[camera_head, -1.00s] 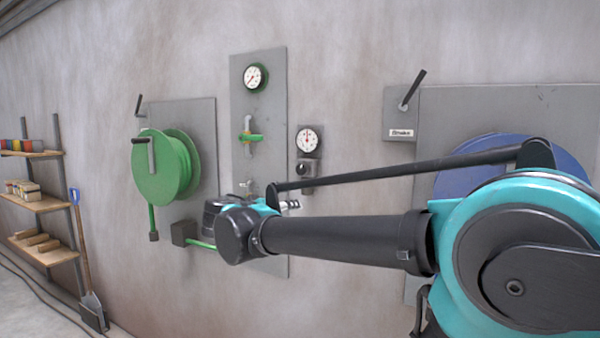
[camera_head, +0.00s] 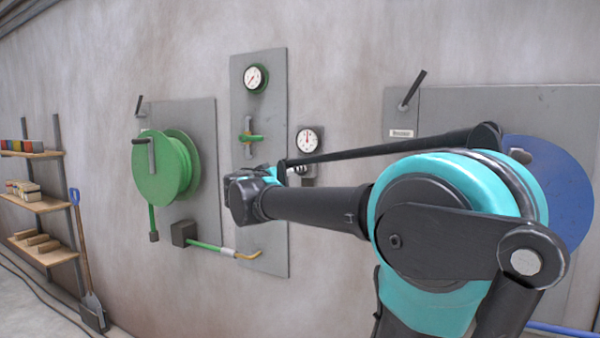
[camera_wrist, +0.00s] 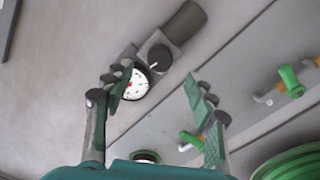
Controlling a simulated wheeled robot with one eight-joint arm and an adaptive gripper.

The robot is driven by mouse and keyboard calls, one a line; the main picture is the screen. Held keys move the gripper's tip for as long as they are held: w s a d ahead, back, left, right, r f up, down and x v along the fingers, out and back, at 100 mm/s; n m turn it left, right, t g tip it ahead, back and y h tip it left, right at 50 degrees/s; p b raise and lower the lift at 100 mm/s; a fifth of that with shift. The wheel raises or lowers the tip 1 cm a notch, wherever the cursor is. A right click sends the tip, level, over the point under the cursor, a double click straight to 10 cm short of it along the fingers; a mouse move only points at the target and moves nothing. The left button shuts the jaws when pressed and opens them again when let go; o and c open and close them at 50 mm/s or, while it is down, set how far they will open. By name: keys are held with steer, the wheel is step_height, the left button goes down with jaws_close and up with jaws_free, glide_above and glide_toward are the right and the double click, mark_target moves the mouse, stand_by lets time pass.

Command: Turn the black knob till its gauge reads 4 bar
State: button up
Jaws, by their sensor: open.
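The black knob (camera_wrist: 159,57) has a white mark and sits on a grey plate on the wall in the wrist view. Its white round gauge (camera_wrist: 135,85) is beside it and also shows above my arm in the head view (camera_head: 308,139). The red needle points roughly upward there; the numbers are too small to read. My gripper (camera_wrist: 155,90) is open and empty, its green-padded fingers spread either side of the gauge in the wrist picture, with the knob farther up, apart from them.
A second gauge (camera_head: 256,77) with a green rim and a green-handled valve (camera_head: 250,137) are on the panel (camera_head: 267,215) to the left. A green reel (camera_head: 165,168) is farther left. A blue reel (camera_head: 560,190) is at right, partly behind my arm.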

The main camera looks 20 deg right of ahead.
steer(key=x, duration=0.6)
steer(key=shift+w+d, duration=0.25)
steer(key=shift+c, duration=0.6)
steer(key=c, duration=1)
steer(key=shift+c, duration=0.2)
steer(key=shift+n, duration=0.3)
steer(key=shift+n, duration=2.6)
steer(key=shift+f, duration=0.1)
steer(key=o, duration=1.2)
steer(key=shift+c, duration=0.2)
